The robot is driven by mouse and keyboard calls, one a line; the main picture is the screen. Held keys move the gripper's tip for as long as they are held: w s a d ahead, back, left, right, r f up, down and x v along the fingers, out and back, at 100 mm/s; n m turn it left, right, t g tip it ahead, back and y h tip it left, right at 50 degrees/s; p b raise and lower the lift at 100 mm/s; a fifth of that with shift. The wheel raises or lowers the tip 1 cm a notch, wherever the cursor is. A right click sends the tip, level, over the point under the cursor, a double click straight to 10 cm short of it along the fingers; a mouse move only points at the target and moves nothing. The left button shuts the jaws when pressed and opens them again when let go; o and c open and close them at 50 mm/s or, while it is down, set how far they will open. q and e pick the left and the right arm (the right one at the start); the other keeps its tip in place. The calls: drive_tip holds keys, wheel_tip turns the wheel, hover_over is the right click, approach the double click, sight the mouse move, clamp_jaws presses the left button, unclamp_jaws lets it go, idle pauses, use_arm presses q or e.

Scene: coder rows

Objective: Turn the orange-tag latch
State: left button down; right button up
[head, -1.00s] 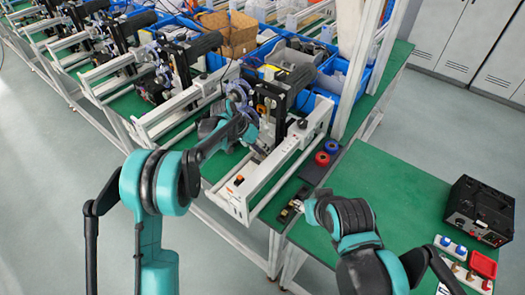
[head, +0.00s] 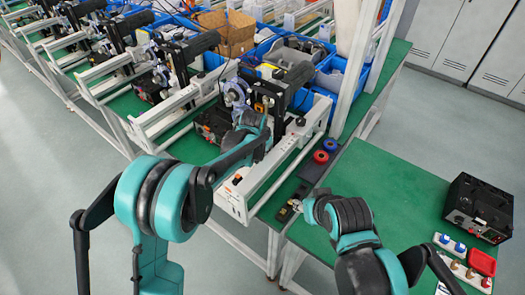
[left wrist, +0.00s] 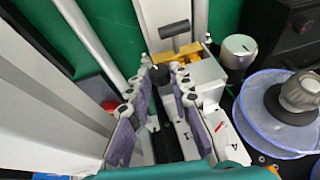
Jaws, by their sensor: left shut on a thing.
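My left gripper (head: 262,140) is at the nearest machine on the green bench; its arm hides much of the contact. In the left wrist view its two padded fingers (left wrist: 162,84) are closed around a dark upright handle, the latch handle (left wrist: 160,75). An orange-yellow block (left wrist: 180,62), which looks like the orange tag, sits just beyond the fingertips beside a metal block (left wrist: 205,82). I cannot see clearly how it joins the handle. My right gripper (head: 298,206) is low over the front bench beside a small dark fixture; its fingers are too small to read.
A clear disc with a grey knob (left wrist: 292,98) stands close right of the left fingers. Red and blue rings (head: 325,150) lie right of the machine. A black box (head: 479,208) and a power strip (head: 463,265) are at right. The bench (head: 385,190) between is clear.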

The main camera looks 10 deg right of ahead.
use_arm(q)
drive_tip(key=c, duration=1.4)
unclamp_jaws()
drive_tip(key=shift+o, duration=0.2)
wheel_tip(320, 180, up, 10)
